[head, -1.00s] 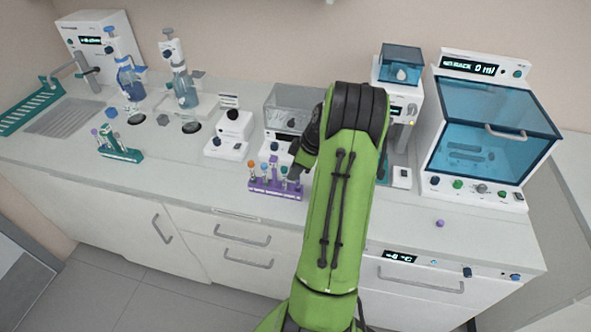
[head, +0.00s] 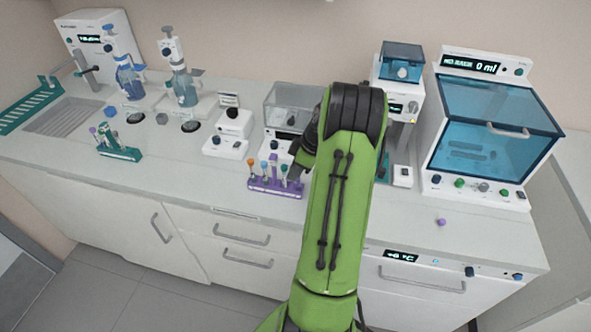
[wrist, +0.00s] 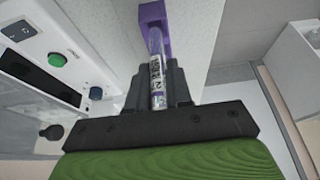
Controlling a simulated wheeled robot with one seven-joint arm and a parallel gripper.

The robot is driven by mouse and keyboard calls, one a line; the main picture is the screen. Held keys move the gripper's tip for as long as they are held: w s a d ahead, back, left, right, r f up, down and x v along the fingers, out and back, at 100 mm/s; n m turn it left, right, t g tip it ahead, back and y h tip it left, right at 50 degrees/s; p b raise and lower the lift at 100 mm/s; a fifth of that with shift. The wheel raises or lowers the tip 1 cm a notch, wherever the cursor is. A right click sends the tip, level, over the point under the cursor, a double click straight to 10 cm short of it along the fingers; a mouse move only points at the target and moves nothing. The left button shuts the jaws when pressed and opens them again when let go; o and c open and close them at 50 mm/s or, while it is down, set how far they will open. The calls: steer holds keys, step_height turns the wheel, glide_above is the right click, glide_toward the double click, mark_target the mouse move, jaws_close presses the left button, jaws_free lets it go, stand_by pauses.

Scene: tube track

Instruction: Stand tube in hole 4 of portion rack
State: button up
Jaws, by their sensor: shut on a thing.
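The purple rack (head: 275,188) stands on the counter near its front edge, with several capped tubes upright in it. My gripper (head: 297,172) is at the right end of this rack, partly hidden behind my green arm. In the wrist view my gripper (wrist: 158,92) is shut on a clear tube (wrist: 156,70) with a printed label. The tube's far end meets or overlaps a purple part of the rack (wrist: 153,14). I cannot tell whether the tube sits in a hole, or which hole.
A green rack (head: 119,153) with tubes stands at the left. A small purple cap (head: 441,222) lies on the counter at the right. Bench devices, including a blue-windowed cabinet (head: 492,120), line the back. The front counter strip is mostly clear.

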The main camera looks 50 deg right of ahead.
steer(key=shift+f+b, duration=0.4)
steer(key=shift+f, duration=0.1)
steer(key=shift+f+b, duration=0.65)
steer(key=shift+f, duration=0.05)
steer(key=o, duration=0.9)
steer(key=shift+r, duration=0.15)
